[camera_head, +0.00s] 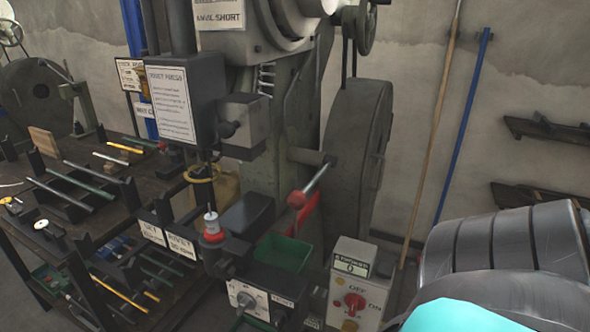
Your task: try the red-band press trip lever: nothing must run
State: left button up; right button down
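The rivet press (288,140) stands in the middle, with a sign plate (172,104) on its front. A trip lever (314,181) with a red ball knob (296,199) sticks out from its right side, pointing down and to the left. A red piece (306,214) sits just behind the knob. A red band (213,236) shows around the lower tool below the ram. The large flywheel (357,140) is at the right of the press. Neither gripper is in view, and nothing touches the lever. My arm fills the lower right corner.
A grey switch box (343,257) marked OFF and ON, with a red knob (355,301), stands right of a green bin (283,253). A dial box (247,300) sits in front. A dark bench (100,205) with tools is at left. Poles (436,130) lean on the wall.

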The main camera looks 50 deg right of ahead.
aim_at(297, 199)
jog(key=k+l+u, duration=0.2)
jog(key=l, duration=0.2)
jog(key=k+l+u, duration=0.25)
jog(key=k+l, duration=0.55)
jog(key=l, duration=0.15)
